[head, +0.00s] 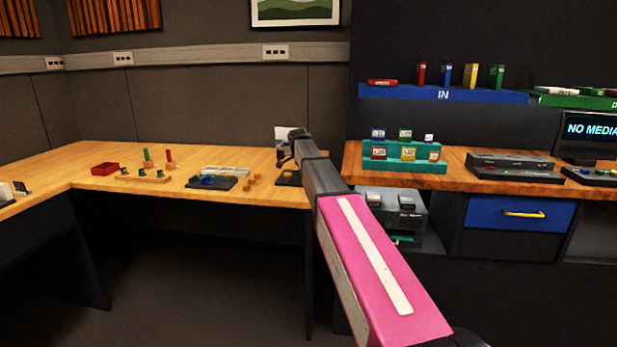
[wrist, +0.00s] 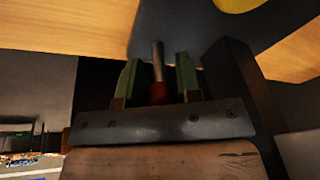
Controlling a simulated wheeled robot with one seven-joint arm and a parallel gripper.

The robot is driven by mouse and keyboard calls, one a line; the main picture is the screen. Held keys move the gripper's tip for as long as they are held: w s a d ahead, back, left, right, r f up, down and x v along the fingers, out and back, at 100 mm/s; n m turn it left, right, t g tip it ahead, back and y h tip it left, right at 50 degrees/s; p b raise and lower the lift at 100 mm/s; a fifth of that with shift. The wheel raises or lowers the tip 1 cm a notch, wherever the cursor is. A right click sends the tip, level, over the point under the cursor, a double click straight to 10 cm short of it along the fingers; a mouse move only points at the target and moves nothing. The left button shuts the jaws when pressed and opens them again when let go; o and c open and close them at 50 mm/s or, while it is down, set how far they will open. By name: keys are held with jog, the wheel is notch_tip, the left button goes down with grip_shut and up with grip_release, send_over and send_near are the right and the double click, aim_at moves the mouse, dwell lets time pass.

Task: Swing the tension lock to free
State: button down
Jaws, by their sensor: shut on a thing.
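In the wrist view, my gripper (wrist: 157,70) has two green fingers on either side of a thin lever (wrist: 157,60) with a grey shaft and a red lower part. It is shut on this lever, which I take to be the tension lock. Its far end reaches the edge of a dark grey panel (wrist: 190,25). In the head view, my gripper (head: 283,160) is small and dark at the table's right end, above a dark base (head: 288,179). My arm hides much of that spot, and the lock's setting cannot be read.
A yellow round part (wrist: 237,4) lies on the panel. A teal rack (head: 405,160) stands on the right counter. The table's front edge is close.

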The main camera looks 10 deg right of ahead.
jog(key=shift+w+a+g+h, duration=0.1)
jog(key=shift+a+g+h, duration=0.15)
jog(key=shift+h, duration=0.35)
jog(key=shift+w+a+g+h, duration=0.1)
jog(key=shift+a+g+h, duration=0.1)
jog(key=shift+h, duration=0.4)
jog(key=c, duration=0.9)
grip_release()
